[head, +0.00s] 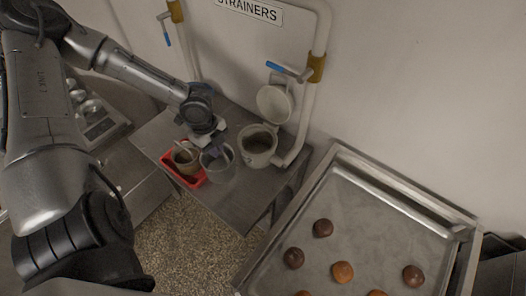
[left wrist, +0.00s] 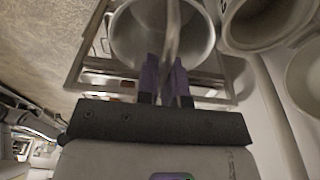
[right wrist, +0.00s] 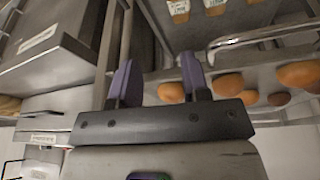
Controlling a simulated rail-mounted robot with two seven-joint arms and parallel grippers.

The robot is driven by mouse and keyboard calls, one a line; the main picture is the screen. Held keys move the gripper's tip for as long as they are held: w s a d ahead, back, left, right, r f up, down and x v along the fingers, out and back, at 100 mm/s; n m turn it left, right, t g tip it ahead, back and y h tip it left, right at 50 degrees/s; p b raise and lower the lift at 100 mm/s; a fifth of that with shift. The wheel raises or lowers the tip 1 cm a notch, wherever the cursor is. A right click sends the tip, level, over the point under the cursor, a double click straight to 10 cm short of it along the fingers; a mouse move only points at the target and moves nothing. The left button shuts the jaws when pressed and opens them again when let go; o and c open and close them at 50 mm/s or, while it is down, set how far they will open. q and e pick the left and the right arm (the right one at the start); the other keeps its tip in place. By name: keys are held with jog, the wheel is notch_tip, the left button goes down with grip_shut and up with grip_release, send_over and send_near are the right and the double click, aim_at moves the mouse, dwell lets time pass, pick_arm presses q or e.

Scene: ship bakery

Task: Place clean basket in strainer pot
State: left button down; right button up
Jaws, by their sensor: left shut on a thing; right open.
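The clean basket (head: 219,172) is a grey, round mesh-like cup in the head view. My left gripper (head: 210,143) is shut on its handle and holds it over the small steel table, just left of the strainer pot. In the left wrist view the basket (left wrist: 135,42) hangs beyond the purple fingers (left wrist: 166,80), its handle between them. The strainer pot (head: 257,159) is pale and open-topped, with its round lid (head: 274,103) swung up behind it. The pot (left wrist: 237,36) also shows upper right in the left wrist view. My right gripper (right wrist: 160,82) is open and empty.
A red tray (head: 194,184) holding another, brownish basket (head: 184,158) sits left of the held basket on the table (head: 240,195). Pipes with blue-handled valves (head: 283,68) rise behind. A large steel tray (head: 335,205) with several buns stands at the right.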

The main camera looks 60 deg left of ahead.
pick_arm(q)
jog(key=w+a, duration=0.3)
jog(key=w, duration=0.6)
jog(key=w+a, duration=0.3)
jog(key=w, duration=0.6)
notch_tip(320, 180, down, 11)
jog(key=p, duration=0.1)
jog(key=shift+a+f, duration=0.2)
jog(key=shift+a, duration=0.15)
jog(key=shift+f, duration=0.1)
jog(key=c, duration=1.2)
grip_release()
jog(key=shift+c, duration=0.2)
notch_tip(320, 180, up, 12)
jog(key=a, duration=0.1)
jog(key=shift+s+a, duration=0.25)
jog(key=shift+a, duration=0.1)
